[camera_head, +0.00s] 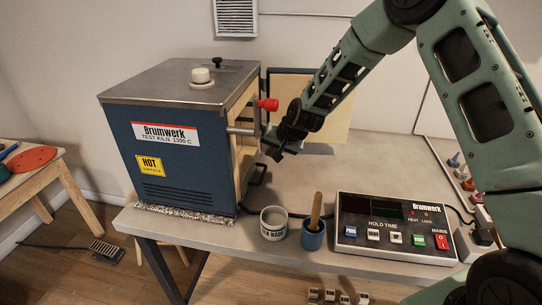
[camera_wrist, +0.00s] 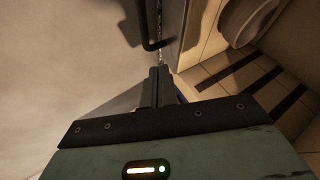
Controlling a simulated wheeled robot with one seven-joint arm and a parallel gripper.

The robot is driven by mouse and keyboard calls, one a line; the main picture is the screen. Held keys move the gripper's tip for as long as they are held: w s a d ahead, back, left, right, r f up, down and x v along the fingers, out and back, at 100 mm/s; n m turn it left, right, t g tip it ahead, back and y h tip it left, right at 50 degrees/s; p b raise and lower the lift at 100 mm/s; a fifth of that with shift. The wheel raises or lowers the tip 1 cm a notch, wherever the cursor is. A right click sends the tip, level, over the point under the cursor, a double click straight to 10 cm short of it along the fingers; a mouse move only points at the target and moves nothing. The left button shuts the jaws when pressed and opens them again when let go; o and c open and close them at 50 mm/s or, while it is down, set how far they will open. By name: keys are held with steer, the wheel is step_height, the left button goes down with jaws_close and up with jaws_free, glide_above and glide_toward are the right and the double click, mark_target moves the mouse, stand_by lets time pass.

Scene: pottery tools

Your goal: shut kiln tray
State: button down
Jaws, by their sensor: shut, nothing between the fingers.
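The blue kiln (camera_head: 185,150) stands on the left of the grey table, with its opening facing right. Its door (camera_head: 335,115), cream inside with a dark blue edge, appears swung open behind my arm. A black handle-like bar (camera_head: 258,178) shows low at the kiln's front; a black bar also shows in the wrist view (camera_wrist: 155,45). I cannot tell for sure whether it belongs to the tray, and the tray is not clearly visible. My gripper (camera_head: 272,153) is shut and empty, just right of the kiln's opening. Its closed fingers (camera_wrist: 160,78) point towards the kiln in the wrist view.
A white cup (camera_head: 273,226), a blue pot with a wooden handle (camera_head: 314,236) and a control box (camera_head: 390,232) line the front edge. The kiln's pale brick interior (camera_wrist: 205,75) holds a round vessel (camera_wrist: 245,20).

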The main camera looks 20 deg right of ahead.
steer(key=b+v, duration=0.1)
steer(key=v, duration=0.7)
steer(key=shift+b, duration=0.35)
steer(key=s+d+r+n+g+h, duration=0.15)
steer(key=s+d, duration=0.25)
steer(key=s, duration=0.9)
steer(key=s+d+r+n+g+h, duration=0.1)
steer(key=s+d+n+g, duration=0.2)
steer(key=s, duration=0.9)
steer(key=s+a+r+n+g, duration=0.2)
steer(key=s+a+n, duration=0.6)
steer(key=s+a, duration=0.6)
steer(key=a, duration=0.3)
steer(key=shift+s+a, duration=0.25)
steer(key=shift+a, duration=0.1)
